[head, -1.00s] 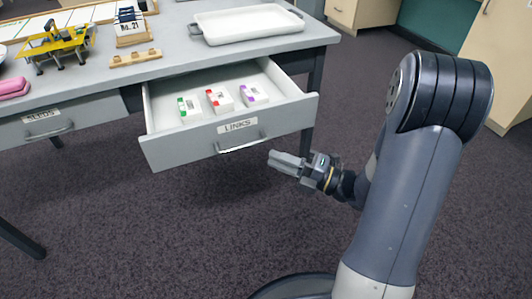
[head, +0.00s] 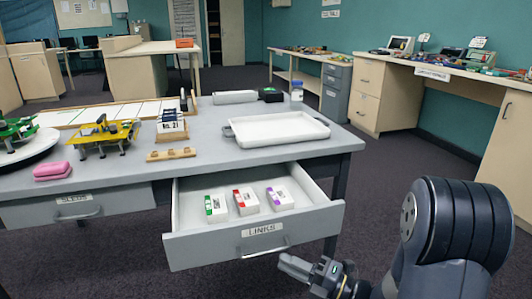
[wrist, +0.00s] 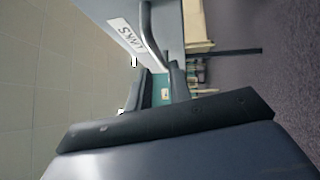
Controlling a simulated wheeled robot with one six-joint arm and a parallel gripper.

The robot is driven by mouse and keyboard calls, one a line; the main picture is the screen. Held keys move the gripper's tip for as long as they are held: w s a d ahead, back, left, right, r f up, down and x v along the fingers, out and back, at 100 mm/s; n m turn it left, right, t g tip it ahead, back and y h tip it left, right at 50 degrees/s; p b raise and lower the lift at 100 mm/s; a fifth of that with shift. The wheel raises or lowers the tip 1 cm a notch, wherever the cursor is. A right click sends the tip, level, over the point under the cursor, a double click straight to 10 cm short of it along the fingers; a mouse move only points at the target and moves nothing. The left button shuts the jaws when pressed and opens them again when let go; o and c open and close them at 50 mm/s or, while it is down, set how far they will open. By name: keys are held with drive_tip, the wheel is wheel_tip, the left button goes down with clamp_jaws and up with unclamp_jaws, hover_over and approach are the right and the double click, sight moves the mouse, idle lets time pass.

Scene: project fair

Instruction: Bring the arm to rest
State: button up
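My gripper (head: 285,263) is at the lower middle of the head view, in front of and below the open drawer labelled LINKS (head: 190,247). It is empty and apart from the drawer's handle (head: 263,252). In the wrist view a gap shows between the two dark fingers of my gripper (wrist: 160,88), with teal background through it. The drawer front (wrist: 120,30) and its handle also show there, beyond the fingers. My arm is bent at the right of the head view.
The drawer holds three small boxes with green (head: 216,208), red (head: 246,201) and purple (head: 280,198) marks. Open floor lies right of the table.

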sight(265, 253)
drive_tip(key=shift+b+x, duration=0.35)
drive_tip(key=shift+x, duration=3.05)
drive_tip(key=shift+s, duration=0.1)
